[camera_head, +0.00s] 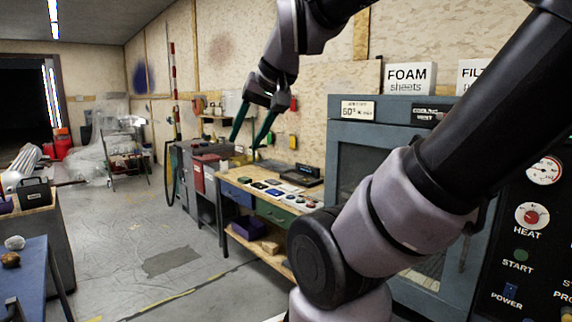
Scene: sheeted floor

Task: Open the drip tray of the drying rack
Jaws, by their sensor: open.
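My gripper (245,144) is in the upper middle of the view, with its two long dark green fingers spread apart, pointing down, and nothing between them. It shows in front of the back wall, above and left of a blue-grey cabinet (348,150) with a glazed door. I cannot tell for sure whether this cabinet is the drying rack. My arm covers much of its door and lower front. I cannot make out a drip tray; it may be hidden behind my arm or out of view.
A wooden workbench (262,205) with blue and green drawers stands left of the cabinet. A black control panel (535,225) with gauges is at the right. A blue table (40,262) stands at the lower left. The grey floor (130,240) between is mostly clear.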

